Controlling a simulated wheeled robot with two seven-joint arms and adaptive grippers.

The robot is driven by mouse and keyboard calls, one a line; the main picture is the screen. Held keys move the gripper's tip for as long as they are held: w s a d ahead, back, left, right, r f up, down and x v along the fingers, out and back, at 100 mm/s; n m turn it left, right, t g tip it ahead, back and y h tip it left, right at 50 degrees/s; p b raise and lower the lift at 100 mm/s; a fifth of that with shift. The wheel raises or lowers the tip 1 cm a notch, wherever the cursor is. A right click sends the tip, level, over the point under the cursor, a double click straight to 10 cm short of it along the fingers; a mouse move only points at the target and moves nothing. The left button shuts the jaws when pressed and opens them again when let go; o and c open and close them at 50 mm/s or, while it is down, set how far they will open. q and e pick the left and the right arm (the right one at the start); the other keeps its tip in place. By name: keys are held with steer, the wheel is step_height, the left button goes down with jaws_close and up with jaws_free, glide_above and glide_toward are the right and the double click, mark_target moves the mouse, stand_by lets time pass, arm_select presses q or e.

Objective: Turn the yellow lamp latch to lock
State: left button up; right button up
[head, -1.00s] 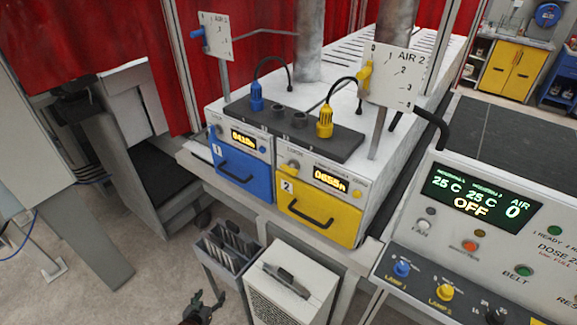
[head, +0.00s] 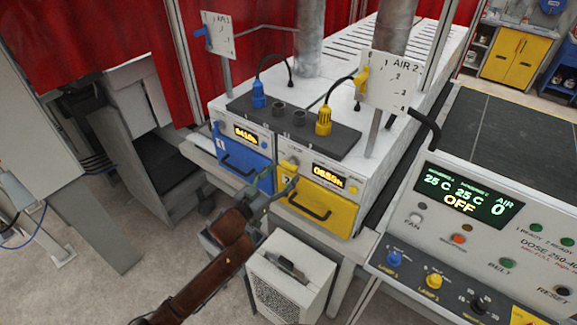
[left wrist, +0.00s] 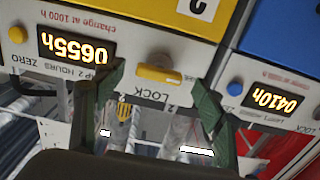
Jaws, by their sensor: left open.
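The yellow lamp latch (left wrist: 158,75) is a short yellow handle on the white front panel beside the lit 0655h display. In the left wrist view it lies roughly level across the picture, next to the LOCK lettering. My left gripper (head: 272,186) is open in front of the two lamp units. In the left wrist view its green fingers stand on either side of the latch, with gaps visible, so they do not appear to grip it. In the head view the latch is too small to read its position. My right gripper is not in view.
The yellow drawer (head: 318,204) with a black handle lies below the latch panel. The blue drawer (head: 238,170) is beside it, partly behind my gripper. A white box (head: 285,275) stands below, and the control console (head: 450,225) is at the right.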

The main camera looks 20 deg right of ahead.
mark_target(289, 168)
arm_select(q)
steer(key=shift+p+x, duration=0.3)
steer(key=shift+x, duration=1.95)
steer(key=shift+c, duration=0.7)
steer(key=c, duration=0.9)
steer(key=shift+a, duration=0.15)
steer(key=shift+c, duration=0.7)
